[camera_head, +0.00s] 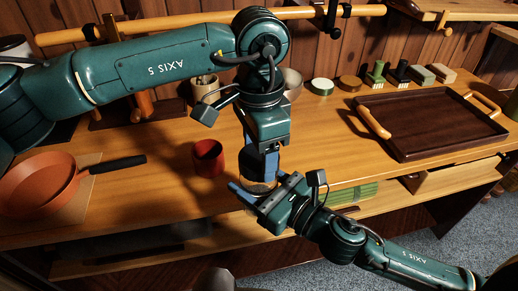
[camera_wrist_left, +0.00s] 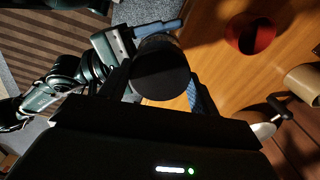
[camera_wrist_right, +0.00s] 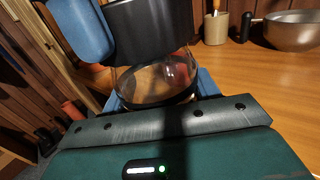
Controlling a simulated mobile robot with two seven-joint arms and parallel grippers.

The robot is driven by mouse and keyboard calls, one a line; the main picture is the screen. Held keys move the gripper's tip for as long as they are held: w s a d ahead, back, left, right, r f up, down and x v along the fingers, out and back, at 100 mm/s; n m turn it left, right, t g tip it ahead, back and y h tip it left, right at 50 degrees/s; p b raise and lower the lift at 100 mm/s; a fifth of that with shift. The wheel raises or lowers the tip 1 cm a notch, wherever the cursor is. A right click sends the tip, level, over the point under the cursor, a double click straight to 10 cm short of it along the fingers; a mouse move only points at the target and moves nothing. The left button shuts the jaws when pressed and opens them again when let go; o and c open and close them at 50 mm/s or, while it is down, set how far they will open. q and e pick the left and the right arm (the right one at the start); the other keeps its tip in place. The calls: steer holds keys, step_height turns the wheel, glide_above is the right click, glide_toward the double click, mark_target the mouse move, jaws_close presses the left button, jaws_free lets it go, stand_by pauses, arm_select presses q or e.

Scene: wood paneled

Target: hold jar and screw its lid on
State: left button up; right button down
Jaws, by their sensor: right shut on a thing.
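My right gripper (camera_head: 258,190) is shut on the clear glass jar (camera_wrist_right: 155,82), holding it above the table's front edge. The black lid (camera_wrist_right: 150,30) is at the jar's mouth in the right wrist view; I cannot tell whether it is threaded. My left gripper (camera_head: 262,158) points down over the jar from above. One blue left finger (camera_wrist_right: 82,28) is beside the lid in the right wrist view. In the left wrist view the dark round lid (camera_wrist_left: 160,72) lies between the left fingertips, but I cannot tell whether they grip it.
A red cup (camera_head: 208,158) stands left of the grippers. An orange pan (camera_head: 40,182) is at the far left, a dark tray (camera_head: 430,118) at the right. Small items and a metal bowl (camera_wrist_right: 292,30) line the back. Front-right tabletop is clear.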

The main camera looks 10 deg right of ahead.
arm_select(q)
steer(key=o, duration=0.5)
steer(key=shift+c, duration=0.2)
steer(key=shift+r, duration=2.3)
steer(key=shift+c, duration=0.3)
